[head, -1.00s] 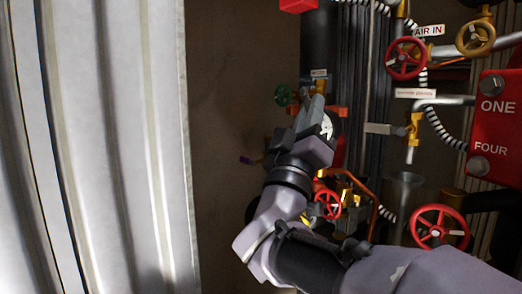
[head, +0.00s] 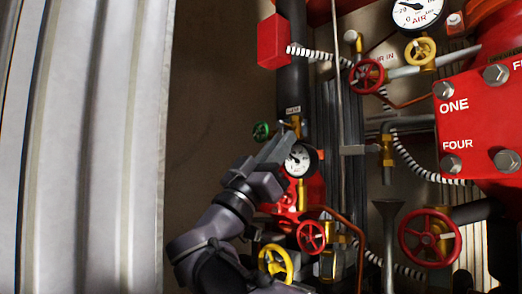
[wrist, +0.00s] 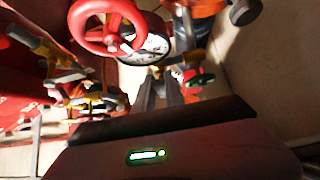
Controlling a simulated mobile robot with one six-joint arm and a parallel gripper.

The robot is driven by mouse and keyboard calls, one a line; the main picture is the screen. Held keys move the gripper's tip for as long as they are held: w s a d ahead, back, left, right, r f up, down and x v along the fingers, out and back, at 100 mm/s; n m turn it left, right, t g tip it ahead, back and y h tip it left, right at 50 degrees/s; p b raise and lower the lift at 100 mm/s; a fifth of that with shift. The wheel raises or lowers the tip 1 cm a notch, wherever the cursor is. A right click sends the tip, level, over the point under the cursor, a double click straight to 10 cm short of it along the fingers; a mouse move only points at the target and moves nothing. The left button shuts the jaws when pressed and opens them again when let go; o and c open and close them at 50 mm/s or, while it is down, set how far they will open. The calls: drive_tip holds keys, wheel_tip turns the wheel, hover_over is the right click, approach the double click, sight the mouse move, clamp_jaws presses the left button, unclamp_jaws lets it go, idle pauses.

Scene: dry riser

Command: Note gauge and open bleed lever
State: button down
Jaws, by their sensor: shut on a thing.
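My gripper (head: 287,141) is at the brass valve (head: 297,125) below a small label, right of a green handwheel (head: 261,131). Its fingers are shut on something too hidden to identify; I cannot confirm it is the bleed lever. A small round white gauge (head: 299,161) stands just right of the fingers, partly covered by them; its reading is too small to tell. In the wrist view, the fingers (wrist: 165,92) point toward the green handwheel (wrist: 200,79), and the gauge (wrist: 150,46) is partly behind a red handwheel (wrist: 106,27). A larger AIR gauge (head: 415,12) is cut off at the top right.
Red handwheels (head: 311,236) and a yellow handwheel (head: 275,263) lie below the gauge. A grey lever (head: 355,150) reaches left from another brass valve (head: 387,151). Pipes and a red panel (head: 482,115) crowd the right. A corrugated metal panel (head: 90,150) fills the left.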

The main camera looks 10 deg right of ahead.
drive_tip(key=c, duration=1.4)
unclamp_jaws()
